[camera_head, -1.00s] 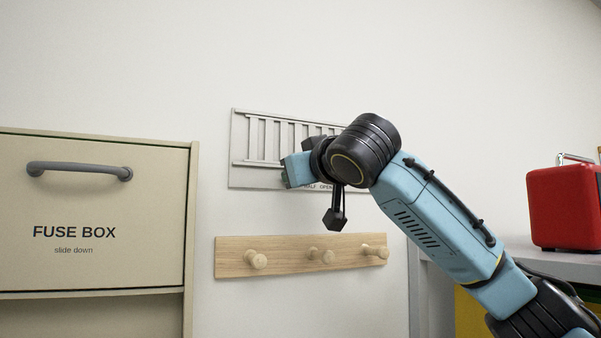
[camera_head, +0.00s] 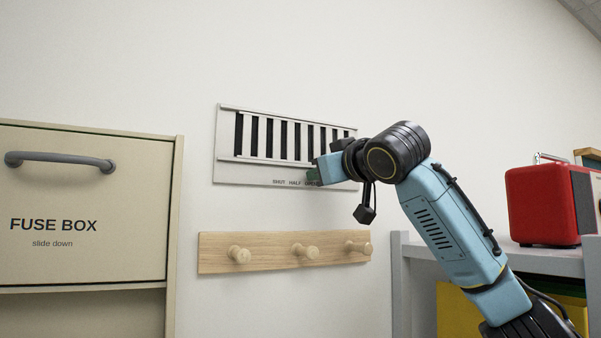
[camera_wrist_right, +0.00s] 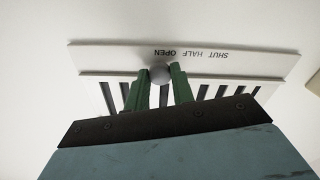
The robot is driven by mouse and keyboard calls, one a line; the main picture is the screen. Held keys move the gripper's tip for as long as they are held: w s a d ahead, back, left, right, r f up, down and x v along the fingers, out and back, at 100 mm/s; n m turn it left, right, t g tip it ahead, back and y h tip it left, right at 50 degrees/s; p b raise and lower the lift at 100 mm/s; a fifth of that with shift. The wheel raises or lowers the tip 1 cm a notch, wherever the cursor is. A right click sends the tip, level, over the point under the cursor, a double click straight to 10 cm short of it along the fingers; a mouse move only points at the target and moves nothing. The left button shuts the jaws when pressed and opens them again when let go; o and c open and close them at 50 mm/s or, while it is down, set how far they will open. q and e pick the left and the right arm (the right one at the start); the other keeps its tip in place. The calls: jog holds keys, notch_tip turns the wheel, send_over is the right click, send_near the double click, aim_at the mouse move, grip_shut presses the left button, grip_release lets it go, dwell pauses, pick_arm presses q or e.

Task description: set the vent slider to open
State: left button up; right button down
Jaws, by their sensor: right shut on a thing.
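The vent (camera_head: 222,165) is a pale panel on the wall with a row of dark, uncovered slots. The knob stands beside the word OPEN, which appears upside down there. The vent (camera_wrist_right: 100,52) also shows striped dark slots in that view. My left gripper is out of view.
A wooden peg rail (camera_head: 215,255) hangs just below the vent. A fuse box (camera_head: 90,190) with a grey handle (camera_head: 60,159) is at left. A red case-like object (camera_head: 538,205) stands on a grey shelf (camera_head: 545,262) at right. The wall above the vent is clear.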

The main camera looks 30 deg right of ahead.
jog(key=shift+d+r, duration=0.1)
jog(key=shift+d, duration=0.05)
jog(key=c, duration=1.6)
grip_release()
jog(key=shift+c, duration=0.2)
jog(key=o, duration=0.5)
jog(key=shift+s+d, duration=0.1)
jog(key=shift+d, duration=0.1)
jog(key=shift+c, duration=0.2)
jog(key=shift+a, duration=0.1)
jog(key=shift+a, duration=0.1)
jog(key=s+a+b, duration=0.1)
jog(key=s+b, duration=0.2)
jog(key=s, duration=1)
jog(key=shift+s+a+b, duration=0.15)
jog(key=shift+a+b, duration=0.2)
jog(key=shift+b, duration=0.05)
